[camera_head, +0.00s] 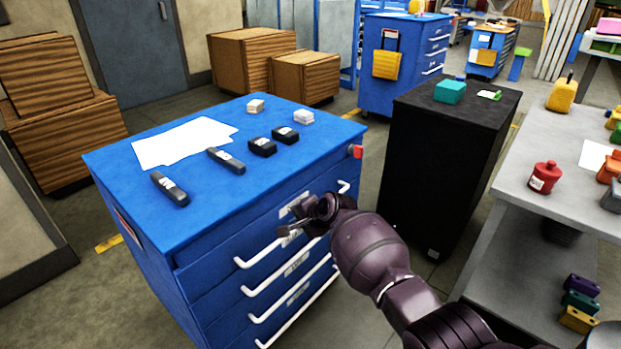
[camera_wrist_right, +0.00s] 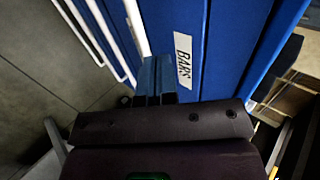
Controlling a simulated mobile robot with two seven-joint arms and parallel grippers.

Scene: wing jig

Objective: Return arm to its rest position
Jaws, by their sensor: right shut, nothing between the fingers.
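My right arm (camera_head: 368,250) comes in from the lower right and reaches to the front of the blue drawer cabinet (camera_head: 140,220). My right gripper (camera_head: 290,222) is shut and empty, close to the upper drawer fronts and their white handles (camera_head: 262,256). I cannot tell from the head view whether it touches a handle. In the right wrist view the shut fingers (camera_wrist_right: 157,78) lie in front of the blue drawer fronts, beside a white label (camera_wrist_right: 183,60) and white handle bars (camera_wrist_right: 137,28). My left gripper is not in view.
On the cabinet top lie white papers (camera_head: 180,142), dark tools (camera_head: 168,188) and small blocks (camera_head: 303,117). A grey bench (camera_head: 520,185) with a red canister (camera_head: 545,177) is at the right. Wooden crates (camera_head: 240,60) stand behind.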

